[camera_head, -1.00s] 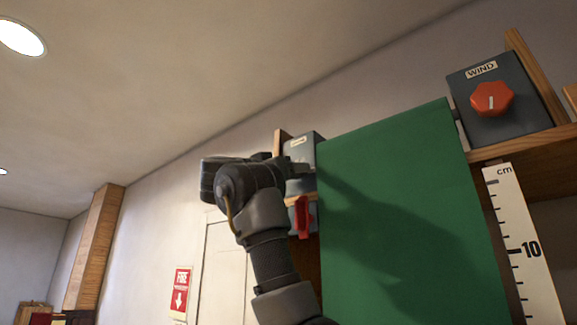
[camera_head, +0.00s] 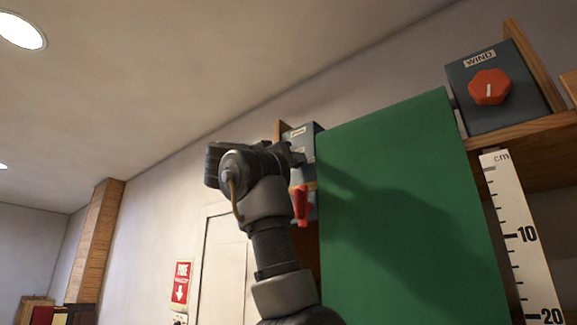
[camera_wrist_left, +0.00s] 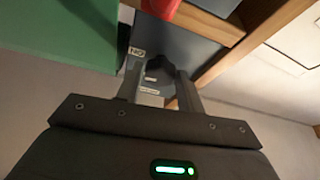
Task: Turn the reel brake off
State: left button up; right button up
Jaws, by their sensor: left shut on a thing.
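The reel brake seems to be the dark grey box (camera_head: 308,141) on the wall frame, left of the green panel. The wrist view shows a dark knob (camera_wrist_left: 160,66) on the grey box face, with small white labels around it, too small to read surely. My left gripper (camera_wrist_left: 159,88) has its fingers on either side of this knob and is shut on it. In the head view my left gripper (camera_head: 292,158) reaches the box from the left, and its wrist hides part of the box and the knob. My right gripper is not in view.
A red lever (camera_head: 301,204) hangs just below the box. The large green panel (camera_head: 400,210) stands close on the right. Farther right are a WIND box with a red knob (camera_head: 489,87) and a cm ruler (camera_head: 524,240). Open room lies left of my arm.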

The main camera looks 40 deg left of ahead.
pick_arm(q)
jog(key=shift+d+r+n+g+y+p, duration=0.35)
jog(key=shift+n+g+y, duration=0.65)
jog(key=shift+n, duration=2.4)
jog(key=shift+r+n+g+y+p, duration=0.1)
jog(key=shift+n+g+y+p, duration=0.65)
jog(key=shift+n, duration=2.65)
jog(key=shift+d+r+n+g+y+p, duration=0.25)
jog(key=shift+n+g+y, duration=0.95)
jog(key=shift+n, duration=2.2)
jog(key=shift+a, duration=0.1)
jog(key=o, duration=1)
jog(key=shift+f, duration=0.1)
